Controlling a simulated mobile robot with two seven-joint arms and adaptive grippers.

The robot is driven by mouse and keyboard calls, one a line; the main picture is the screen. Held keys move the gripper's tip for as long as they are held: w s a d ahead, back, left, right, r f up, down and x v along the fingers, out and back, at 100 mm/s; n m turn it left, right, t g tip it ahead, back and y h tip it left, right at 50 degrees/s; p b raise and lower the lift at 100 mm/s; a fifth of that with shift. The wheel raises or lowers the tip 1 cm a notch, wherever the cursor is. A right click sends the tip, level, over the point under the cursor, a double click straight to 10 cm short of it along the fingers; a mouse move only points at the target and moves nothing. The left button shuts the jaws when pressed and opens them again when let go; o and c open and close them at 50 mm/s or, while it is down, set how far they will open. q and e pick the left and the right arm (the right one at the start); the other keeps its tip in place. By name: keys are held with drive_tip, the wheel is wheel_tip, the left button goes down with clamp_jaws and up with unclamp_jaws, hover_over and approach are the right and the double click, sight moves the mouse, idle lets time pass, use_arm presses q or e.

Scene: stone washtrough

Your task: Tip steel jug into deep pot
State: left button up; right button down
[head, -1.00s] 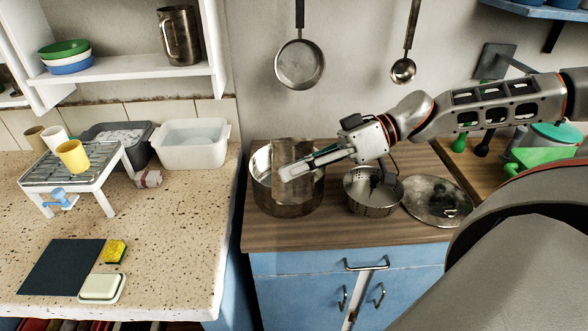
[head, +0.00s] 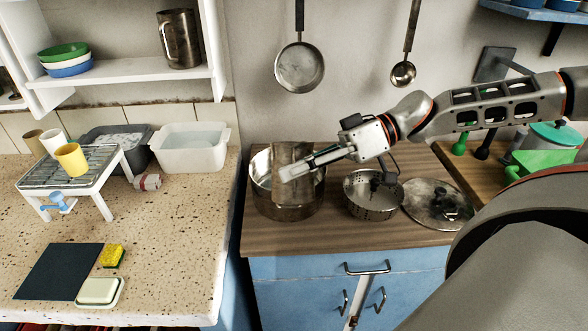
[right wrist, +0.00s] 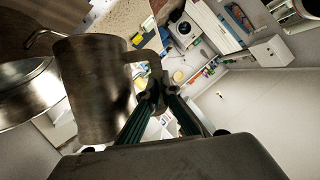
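A steel jug (head: 290,152) is at the deep pot (head: 293,212) on the wooden worktop, overlapping the pot's opening in the head view. My right gripper (head: 286,174) reaches in from the right with its fingers across the jug. In the right wrist view the jug (right wrist: 92,88) fills the left middle, and the fingers (right wrist: 155,95) meet at its handle, shut on it. The deep pot (right wrist: 28,95) shows beside and behind the jug there. The jug looks close to upright; its exact tilt and its contents cannot be told. My left gripper is not in view.
A steel colander (head: 372,203) and a glass lid (head: 437,212) stand right of the pot. A pan (head: 300,66) and ladle (head: 403,73) hang above. Another steel jug (head: 181,40) is on the white shelf. A gap separates the speckled counter (head: 175,240) from the worktop.

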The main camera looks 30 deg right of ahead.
drive_tip(key=shift+w+d+r+m+b, duration=0.2)
drive_tip(key=shift+w+r+m+b, duration=0.1)
drive_tip(key=shift+b, duration=0.35)
idle(1.4)
drive_tip(key=shift+r, duration=0.15)
idle(1.0)
drive_tip(key=shift+w, duration=0.15)
drive_tip(key=shift+d+r+b, duration=0.1)
drive_tip(key=shift+r+b, duration=0.05)
drive_tip(key=shift+b, duration=0.15)
idle(0.4)
drive_tip(key=shift+m+g+y, duration=0.3)
drive_tip(key=shift+w+d, duration=0.1)
drive_tip(key=shift+w, duration=0.1)
drive_tip(key=shift+b, duration=0.35)
